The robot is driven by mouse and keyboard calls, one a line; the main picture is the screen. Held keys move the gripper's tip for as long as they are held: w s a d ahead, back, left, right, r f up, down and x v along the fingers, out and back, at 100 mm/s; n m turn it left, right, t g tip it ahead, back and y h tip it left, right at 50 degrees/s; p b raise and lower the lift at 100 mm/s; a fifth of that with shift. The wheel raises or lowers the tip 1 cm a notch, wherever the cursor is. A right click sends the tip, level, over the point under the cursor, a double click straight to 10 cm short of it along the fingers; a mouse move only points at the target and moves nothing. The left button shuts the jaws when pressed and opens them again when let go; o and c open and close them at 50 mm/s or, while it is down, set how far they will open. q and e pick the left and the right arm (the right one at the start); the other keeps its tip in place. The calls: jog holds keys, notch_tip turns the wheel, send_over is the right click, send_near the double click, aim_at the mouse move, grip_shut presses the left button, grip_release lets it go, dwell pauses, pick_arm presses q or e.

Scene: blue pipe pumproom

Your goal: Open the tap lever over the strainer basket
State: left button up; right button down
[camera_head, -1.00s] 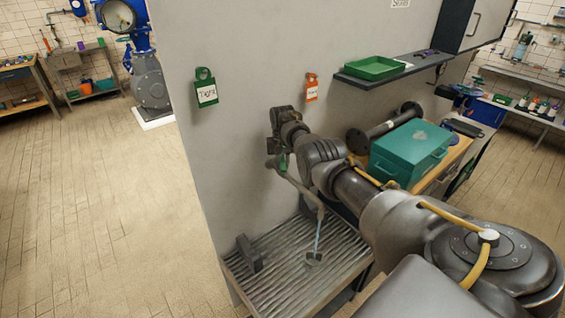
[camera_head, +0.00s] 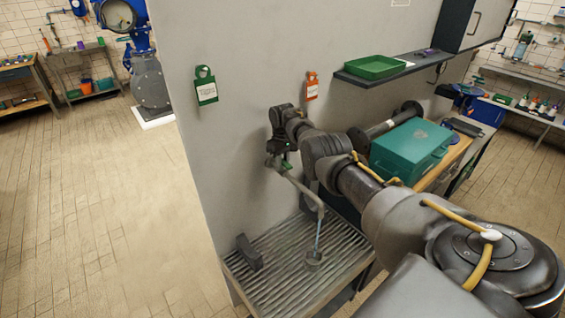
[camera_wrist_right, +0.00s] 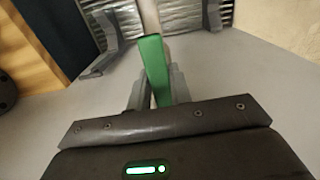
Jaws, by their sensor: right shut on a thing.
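The tap's green lever (camera_wrist_right: 153,62) lies between the fingers of my right gripper (camera_wrist_right: 156,84) in the right wrist view. The gripper is shut on it. In the head view my right gripper (camera_head: 278,150) is at the wall by the tap, and it mostly hides the lever. The grey tap spout (camera_head: 304,193) slopes down to the right from there. My left gripper is out of view.
The ribbed drainboard (camera_head: 282,292) has a dark block (camera_head: 248,252) at its left. A teal case (camera_head: 410,150) sits on a wooden bench right of my arm. A shelf with a green tray (camera_head: 376,67) is above. Green (camera_head: 206,90) and orange (camera_head: 311,88) tags hang on the wall.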

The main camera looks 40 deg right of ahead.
aim_at(283, 160)
jog(key=shift+r, duration=0.1)
dwell(0.3)
jog(key=c, duration=1.3)
grip_release()
notch_tip(283, 160, up, 5)
jog(key=p, duration=0.5)
jog(key=shift+r, duration=2.85)
jog(key=shift+s+d+f, duration=0.1)
